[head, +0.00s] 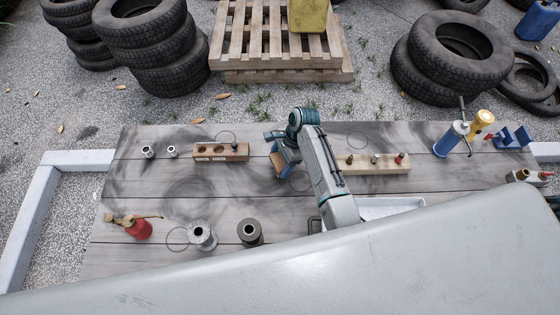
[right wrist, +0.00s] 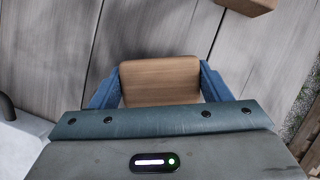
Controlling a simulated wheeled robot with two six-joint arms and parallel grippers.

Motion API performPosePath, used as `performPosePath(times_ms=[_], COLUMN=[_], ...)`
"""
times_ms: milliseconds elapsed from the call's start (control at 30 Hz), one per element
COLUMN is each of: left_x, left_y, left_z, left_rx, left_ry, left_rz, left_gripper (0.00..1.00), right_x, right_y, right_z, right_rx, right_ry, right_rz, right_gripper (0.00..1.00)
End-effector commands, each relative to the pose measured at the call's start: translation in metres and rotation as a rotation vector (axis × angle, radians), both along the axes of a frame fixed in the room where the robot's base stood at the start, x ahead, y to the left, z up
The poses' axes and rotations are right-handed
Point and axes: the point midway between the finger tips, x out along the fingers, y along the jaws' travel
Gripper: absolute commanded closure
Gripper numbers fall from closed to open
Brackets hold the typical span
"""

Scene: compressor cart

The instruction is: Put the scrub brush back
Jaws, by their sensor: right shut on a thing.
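My right gripper (head: 280,166) is over the middle of the wooden table (head: 225,185) in the head view. It is shut on a wooden block-shaped thing, which looks like the scrub brush (head: 277,161). In the right wrist view the brush (right wrist: 160,80) shows as a plain brown wooden back between the two blue fingers. Its bristles are hidden, and I cannot tell whether it touches the table. My left gripper is not in view.
A wooden block with holes (head: 221,152) lies left of the gripper; a pale board with pegs (head: 375,163) lies right. A white tray (head: 390,208) is partly hidden by my arm. Thin dark rings mark the tabletop.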

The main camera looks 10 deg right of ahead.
Motion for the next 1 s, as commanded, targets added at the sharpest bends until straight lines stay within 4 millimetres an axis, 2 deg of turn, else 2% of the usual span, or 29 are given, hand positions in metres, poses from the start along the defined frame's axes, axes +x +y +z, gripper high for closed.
performPosePath(times_ms=[33,200,533,567,667,1000], left_x=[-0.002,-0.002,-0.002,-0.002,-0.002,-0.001], left_y=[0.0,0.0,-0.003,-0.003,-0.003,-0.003], left_z=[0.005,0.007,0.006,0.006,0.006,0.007], left_rx=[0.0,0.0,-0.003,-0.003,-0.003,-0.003], left_ry=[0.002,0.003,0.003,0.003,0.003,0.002], left_rz=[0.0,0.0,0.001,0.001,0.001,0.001], left_gripper=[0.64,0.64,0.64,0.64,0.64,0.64], right_x=[0.0,0.0,0.0,0.0,0.0,0.0], right_y=[0.0,0.0,0.0,0.0,0.0,0.0], right_z=[-0.004,-0.016,-0.02,-0.02,-0.019,-0.016], right_rx=[0.0,0.0,0.0,0.0,0.0,0.001], right_ry=[0.001,-0.001,-0.002,-0.002,-0.002,-0.003], right_rz=[-0.001,0.001,0.0,0.0,0.0,0.001], right_gripper=[0.54,0.54,0.54,0.26,0.08,0.08])
